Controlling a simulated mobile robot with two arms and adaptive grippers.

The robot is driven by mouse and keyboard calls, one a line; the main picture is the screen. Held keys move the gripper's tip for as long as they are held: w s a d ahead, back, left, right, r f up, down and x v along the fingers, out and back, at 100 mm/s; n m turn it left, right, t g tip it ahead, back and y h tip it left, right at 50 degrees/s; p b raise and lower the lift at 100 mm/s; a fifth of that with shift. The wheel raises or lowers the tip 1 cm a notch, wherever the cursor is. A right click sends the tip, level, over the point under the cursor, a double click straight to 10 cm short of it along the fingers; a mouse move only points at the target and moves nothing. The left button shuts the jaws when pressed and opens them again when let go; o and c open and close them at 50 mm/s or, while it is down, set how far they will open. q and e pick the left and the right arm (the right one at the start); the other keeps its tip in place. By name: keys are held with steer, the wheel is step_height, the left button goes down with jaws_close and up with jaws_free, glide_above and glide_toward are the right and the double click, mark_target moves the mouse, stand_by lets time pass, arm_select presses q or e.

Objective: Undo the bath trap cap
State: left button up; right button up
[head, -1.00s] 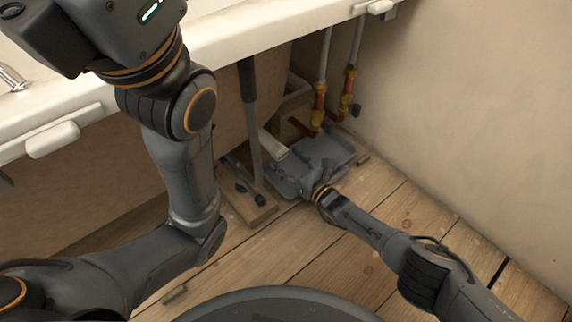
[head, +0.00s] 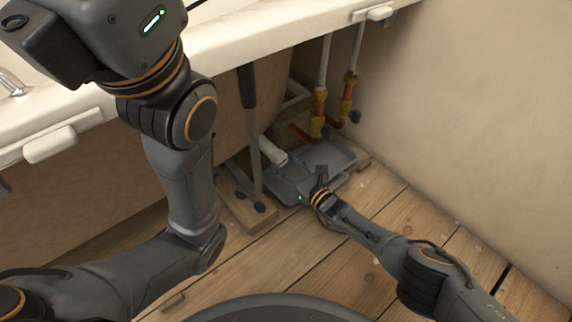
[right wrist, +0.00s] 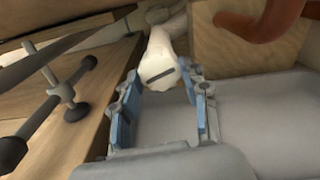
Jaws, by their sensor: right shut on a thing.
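The bath trap's white end cap (right wrist: 160,72), with a dark slot across its face, shows in the right wrist view. It sits between the blue-padded fingertips of my right gripper (right wrist: 160,88), which is shut on it. In the head view the right gripper (head: 296,186) reaches in low under the bath, over the grey tray, and its fingers are hard to make out. A white pipe (head: 276,155) slopes down towards it. The cap itself cannot be made out in the head view.
A grey tray (head: 335,156) lies on the floorboards under the trap. Copper and brass pipe fittings (head: 319,103) stand behind it, near the wall. A bath foot on a wooden board (head: 240,207) is just left. The bath rim (head: 225,55) hangs above.

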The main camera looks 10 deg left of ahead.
steer(key=shift+n, duration=0.4)
steer(key=o, duration=1.2)
steer(key=shift+c, duration=0.2)
steer(key=shift+d, duration=0.1)
steer(key=shift+v, duration=0.85)
steer(key=v, duration=1)
steer(key=shift+s, duration=0.1)
